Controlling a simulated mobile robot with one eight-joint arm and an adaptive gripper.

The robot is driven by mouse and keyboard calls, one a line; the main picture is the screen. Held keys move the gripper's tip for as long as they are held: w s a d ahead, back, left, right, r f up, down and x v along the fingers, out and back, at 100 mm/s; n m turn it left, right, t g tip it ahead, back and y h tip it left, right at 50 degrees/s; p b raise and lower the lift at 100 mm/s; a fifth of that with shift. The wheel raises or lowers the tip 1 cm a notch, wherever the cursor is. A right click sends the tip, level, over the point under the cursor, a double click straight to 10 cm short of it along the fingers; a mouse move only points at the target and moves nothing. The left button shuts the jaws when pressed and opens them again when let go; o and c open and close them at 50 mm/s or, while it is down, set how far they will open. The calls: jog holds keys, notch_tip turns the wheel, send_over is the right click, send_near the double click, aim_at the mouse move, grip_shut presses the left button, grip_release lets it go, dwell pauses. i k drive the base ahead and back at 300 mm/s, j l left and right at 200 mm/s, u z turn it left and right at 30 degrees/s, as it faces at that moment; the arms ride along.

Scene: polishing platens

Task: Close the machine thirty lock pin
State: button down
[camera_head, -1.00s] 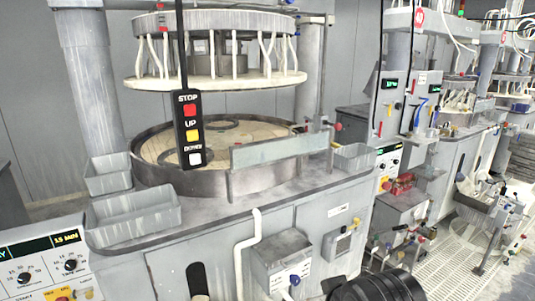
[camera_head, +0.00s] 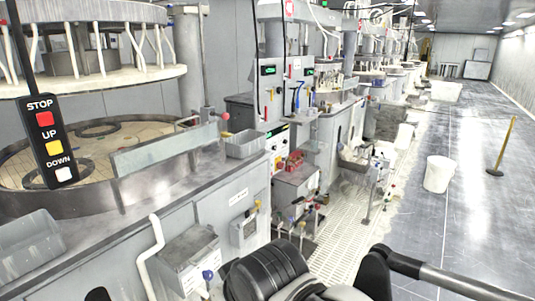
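The nearest polishing machine (camera_head: 215,195) fills the left side, with a round platen (camera_head: 75,150) in its top and a raised white upper ring (camera_head: 90,85) above it. I cannot read a machine number, so I cannot tell if this is machine thirty. A small red knob (camera_head: 226,116) sits on a thin rod beside the post at the platen's right rear. I cannot tell whether this is the lock pin or what position it is in. Black and grey links of my arm show at the bottom edge. My gripper is not visible.
A pendant with STOP, UP and DOWN buttons (camera_head: 49,140) hangs at left. A grey bin (camera_head: 245,144) sits on the machine's right corner. More machines recede behind. A white bucket (camera_head: 438,174) and a yellow post (camera_head: 502,147) stand on the aisle floor, which is otherwise mostly clear.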

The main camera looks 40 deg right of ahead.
aim_at(225, 116)
jog(key=i+l, duration=0.1)
jog(key=l, duration=1.1)
jog(key=i+l, duration=0.15)
jog(key=l, duration=0.45)
jog(key=i+l, duration=0.3)
jog(key=i, duration=0.15)
jog(key=i+l, duration=0.25)
jog(key=i, duration=0.2)
jog(key=i+l, duration=0.3)
jog(key=i+z, duration=0.05)
jog(key=i, duration=0.05)
